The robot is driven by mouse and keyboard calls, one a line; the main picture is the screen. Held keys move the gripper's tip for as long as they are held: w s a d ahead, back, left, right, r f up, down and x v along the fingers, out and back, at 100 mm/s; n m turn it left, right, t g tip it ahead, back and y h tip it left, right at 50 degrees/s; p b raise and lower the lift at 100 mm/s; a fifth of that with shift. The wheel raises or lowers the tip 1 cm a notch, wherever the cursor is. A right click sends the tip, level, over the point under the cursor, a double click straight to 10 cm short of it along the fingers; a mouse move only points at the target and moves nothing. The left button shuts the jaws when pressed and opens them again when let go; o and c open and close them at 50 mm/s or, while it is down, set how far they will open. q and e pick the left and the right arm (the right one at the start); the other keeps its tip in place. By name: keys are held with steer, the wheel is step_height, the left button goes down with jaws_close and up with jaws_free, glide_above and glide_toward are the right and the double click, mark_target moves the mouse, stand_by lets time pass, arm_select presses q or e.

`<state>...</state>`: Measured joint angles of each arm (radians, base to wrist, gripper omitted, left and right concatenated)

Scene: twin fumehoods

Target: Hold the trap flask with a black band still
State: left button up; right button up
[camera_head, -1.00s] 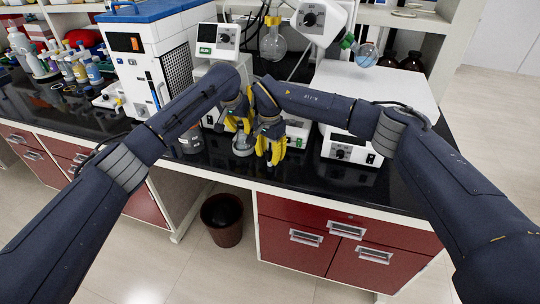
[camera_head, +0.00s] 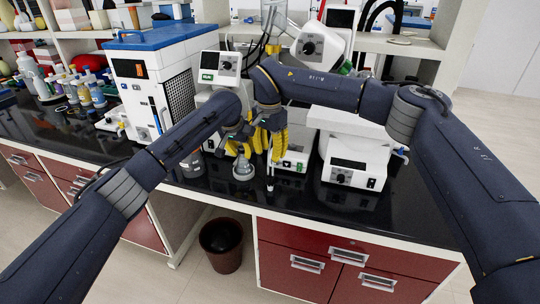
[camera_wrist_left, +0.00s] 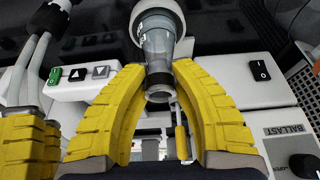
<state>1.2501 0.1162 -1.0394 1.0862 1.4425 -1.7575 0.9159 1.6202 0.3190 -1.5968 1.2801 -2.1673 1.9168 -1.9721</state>
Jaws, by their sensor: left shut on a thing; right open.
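The trap flask (camera_head: 243,170) is a clear grey glass piece standing on the black bench top near its front edge. In the left wrist view, the flask (camera_wrist_left: 157,45) has a wide round base at the top and a narrow neck with a dark band at its end. My left gripper (camera_head: 240,150) is shut on its neck from above, with one yellow finger on each side (camera_wrist_left: 155,72). My right gripper (camera_head: 270,146) is open just right of the left one.
A white device with a dial (camera_head: 352,172) stands right of the grippers. A white box with a blue lid (camera_head: 150,85) stands at the left. Small bottles (camera_head: 85,92) crowd the far left. The bench's front right is clear.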

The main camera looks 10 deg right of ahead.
arm_select(q)
steer(key=o, duration=0.9)
